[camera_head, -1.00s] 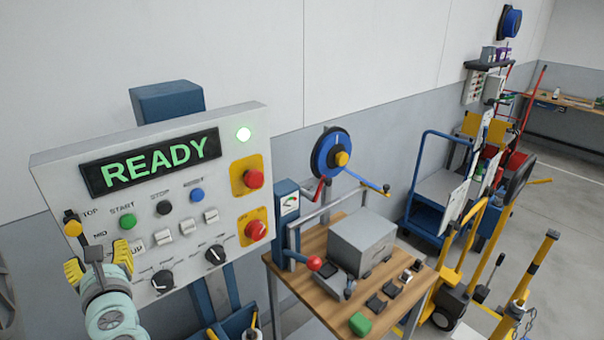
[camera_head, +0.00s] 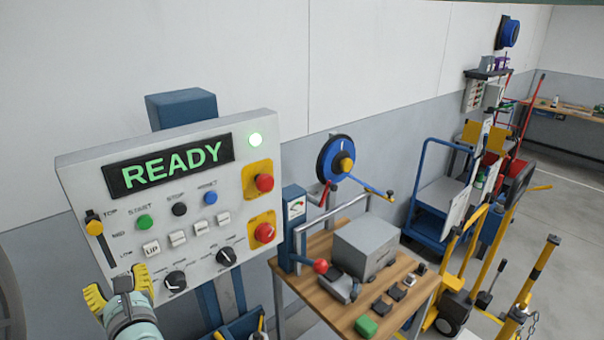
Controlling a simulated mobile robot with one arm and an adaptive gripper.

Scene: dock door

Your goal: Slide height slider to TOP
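The height slider is a black vertical track at the left edge of the grey control panel (camera_head: 215,190). Its yellow knob (camera_head: 95,228) sits in the upper part of the track, between the TOP and MID labels and nearer TOP. My gripper (camera_head: 118,282) is at the lower left, with its two yellow fingers spread apart and nothing between them. It is below the slider in the picture, apart from the knob, and overlaps the panel's lower left corner. The panel display (camera_head: 168,165) reads READY.
A wooden workbench (camera_head: 330,300) with a grey box stands to the right.

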